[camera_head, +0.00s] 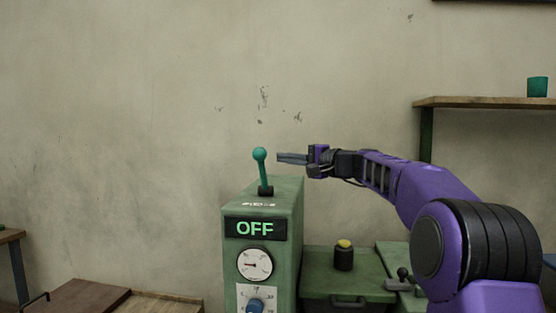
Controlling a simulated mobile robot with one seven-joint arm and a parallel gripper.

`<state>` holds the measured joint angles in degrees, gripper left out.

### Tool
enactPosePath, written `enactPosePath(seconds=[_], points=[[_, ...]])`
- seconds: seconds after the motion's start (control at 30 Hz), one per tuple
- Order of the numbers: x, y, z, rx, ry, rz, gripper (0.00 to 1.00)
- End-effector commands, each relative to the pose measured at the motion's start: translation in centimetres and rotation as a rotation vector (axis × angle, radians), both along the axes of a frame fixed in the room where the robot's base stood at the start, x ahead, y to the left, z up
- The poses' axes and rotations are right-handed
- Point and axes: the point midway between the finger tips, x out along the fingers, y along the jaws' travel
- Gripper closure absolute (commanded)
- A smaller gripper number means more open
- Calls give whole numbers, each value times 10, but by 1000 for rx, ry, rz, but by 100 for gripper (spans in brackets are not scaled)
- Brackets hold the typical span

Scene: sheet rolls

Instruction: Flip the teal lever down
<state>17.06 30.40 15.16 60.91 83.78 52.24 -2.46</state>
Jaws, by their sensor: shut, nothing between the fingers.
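The teal lever (262,172) stands nearly upright on top of a green machine box (280,213), with a round teal knob at its upper end. The box's front carries a sign (256,228) that reads OFF. My gripper (280,158) is shut and empty. Its fingertips point left, at about the height of the knob and just to its right in the picture. A small gap shows between the fingertips and the knob; how far apart they are in depth I cannot tell.
A dial gauge (255,264) and a blue knob (256,305) are on the box front. Right of it, a green surface bears a yellow-topped black button (344,256) and a small black-knobbed control (402,275). A shelf (480,102) with a teal cup (537,87) hangs at right.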

Motion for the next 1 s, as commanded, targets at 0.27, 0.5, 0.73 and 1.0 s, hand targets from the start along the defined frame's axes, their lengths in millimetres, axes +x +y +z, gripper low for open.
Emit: enactPosePath(seconds=[0.27, 0.5, 0.73, 1.0], points=[[-33, -43, -16, 0, -4, -1, 100], [-43, -56, -20, 1, -5, 1, 100], [-43, -56, -20, 1, -5, 1, 100], [-49, -39, -38, -171, 2, 15, 100]])
